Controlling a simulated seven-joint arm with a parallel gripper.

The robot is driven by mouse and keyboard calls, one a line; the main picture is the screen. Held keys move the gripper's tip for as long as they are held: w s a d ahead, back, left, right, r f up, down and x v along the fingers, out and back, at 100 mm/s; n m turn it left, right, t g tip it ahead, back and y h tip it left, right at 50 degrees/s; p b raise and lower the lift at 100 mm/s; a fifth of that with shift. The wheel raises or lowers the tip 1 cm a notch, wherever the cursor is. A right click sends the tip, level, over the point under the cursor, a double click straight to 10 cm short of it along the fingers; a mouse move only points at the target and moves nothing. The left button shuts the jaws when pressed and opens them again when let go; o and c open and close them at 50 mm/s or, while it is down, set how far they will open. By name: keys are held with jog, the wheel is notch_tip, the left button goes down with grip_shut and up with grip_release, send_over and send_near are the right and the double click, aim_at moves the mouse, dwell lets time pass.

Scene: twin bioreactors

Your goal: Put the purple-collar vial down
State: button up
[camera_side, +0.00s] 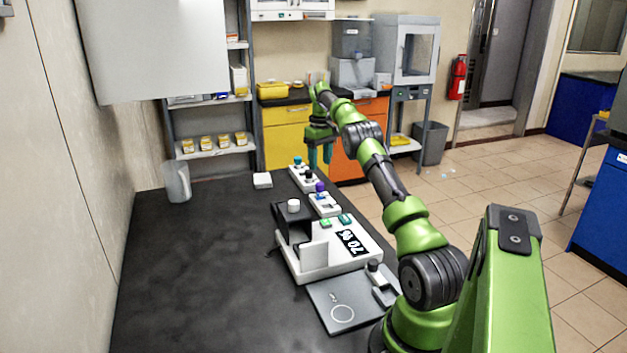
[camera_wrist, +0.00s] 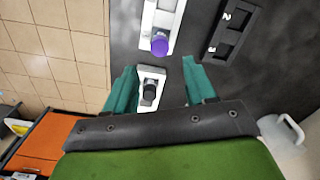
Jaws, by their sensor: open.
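The purple-collar vial (camera_side: 320,187) stands in a small white holder (camera_side: 327,207) on the dark bench, and only its purple top shows clearly. It also shows in the wrist view (camera_wrist: 160,44), beyond my fingertips. My gripper (camera_side: 320,160) has teal fingers pointing down, apart and empty, near the bench's far edge. In the wrist view my gripper (camera_wrist: 160,78) is open, and a dark-capped piece on a white block (camera_wrist: 150,90) appears between the fingers. The purple-collar vial is outside the fingers.
A white holder with teal (camera_side: 298,160) and dark tops stands beyond the vial. A white instrument (camera_side: 335,260) with a display stands nearer. A dark numbered rack (camera_wrist: 232,30) shows in the wrist view.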

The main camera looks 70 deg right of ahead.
jog(key=w+a+r+t, duration=0.2)
jog(key=w+a+r, duration=0.2)
jog(key=a+r, duration=0.7)
jog(key=a+r+t, duration=0.1)
jog(key=a+r, duration=0.6)
jog(key=a, duration=0.6)
jog(key=s+a+t, duration=0.1)
jog(key=s+a, duration=0.2)
jog(key=a, duration=0.4)
jog(key=s+a+t, duration=0.1)
jog(key=s+a, duration=0.3)
jog(key=a, duration=0.3)
jog(key=s+a+f+t+y, duration=0.2)
jog(key=s+a+f, duration=0.4)
jog(key=s+a, duration=0.5)
jog(key=shift+s+f, duration=0.4)
jog(key=shift+s, duration=0.05)
